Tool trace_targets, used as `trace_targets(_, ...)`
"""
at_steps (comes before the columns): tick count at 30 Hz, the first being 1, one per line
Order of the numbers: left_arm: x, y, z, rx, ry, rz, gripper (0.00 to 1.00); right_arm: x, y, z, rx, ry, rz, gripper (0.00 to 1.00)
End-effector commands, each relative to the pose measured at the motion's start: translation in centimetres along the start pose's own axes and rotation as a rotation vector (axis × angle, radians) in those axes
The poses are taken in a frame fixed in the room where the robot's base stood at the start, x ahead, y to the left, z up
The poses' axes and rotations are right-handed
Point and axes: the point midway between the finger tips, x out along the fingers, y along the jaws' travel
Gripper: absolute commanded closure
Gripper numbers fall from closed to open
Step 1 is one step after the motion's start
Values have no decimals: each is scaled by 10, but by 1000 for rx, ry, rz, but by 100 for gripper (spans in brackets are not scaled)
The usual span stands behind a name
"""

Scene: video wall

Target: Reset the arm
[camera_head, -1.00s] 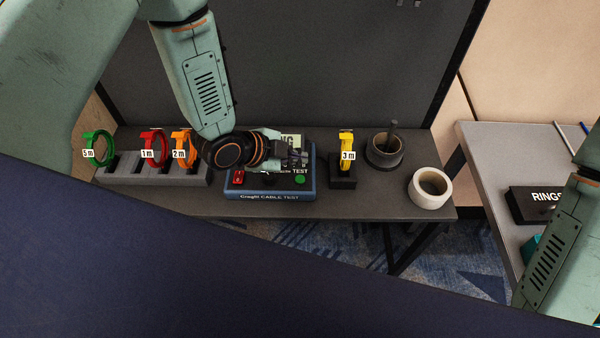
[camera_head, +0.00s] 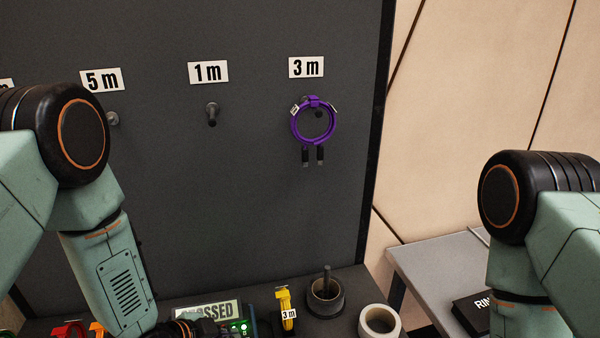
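My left arm comes in from the left and reaches down to the shelf. My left gripper (camera_head: 207,326) is at the bottom edge, in front of the cable tester (camera_head: 207,309). It is small and cut off, so its fingers cannot be made out. The tester's display reads what looks like "CROSSED", partly hidden by my arm, and a green light shows beside it. My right arm stands at the right edge. Its gripper is below the picture.
A purple cable (camera_head: 313,124) hangs on the 3 m peg. The 1 m peg (camera_head: 212,113) is bare. On the shelf are a yellow 3 m cable (camera_head: 284,298), a dark spindle holder (camera_head: 325,298) and a white roll (camera_head: 379,321). A grey side table (camera_head: 440,270) stands right.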

Motion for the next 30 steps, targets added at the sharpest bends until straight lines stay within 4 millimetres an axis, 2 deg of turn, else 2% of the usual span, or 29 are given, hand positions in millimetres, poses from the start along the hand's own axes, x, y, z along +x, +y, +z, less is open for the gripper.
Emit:
trace_targets(2,-6,27,32,-254,-103,7,100,7,0,0,0,0,0,60)
trace_targets(3,-7,48,55,-397,-170,7,100,16,0,0,0,1,0,60)
trace_targets(6,-15,95,104,-675,-322,-8,100,37,0,0,0,0,0,60)
trace_targets(12,-41,187,186,-1043,-617,-64,100,79,1,0,0,0,0,60)
trace_targets(15,-51,220,211,-1094,-712,-71,100,96,1,0,0,0,0,60)
trace_targets(18,-54,240,225,-1100,-759,-58,100,108,1,0,0,0,0,60)
trace_targets(21,-52,248,231,-1098,-774,-48,100,114,1,0,0,0,0,60)
trace_targets(30,-53,250,232,-1096,-778,-44,100,113,1,0,0,0,0,60)
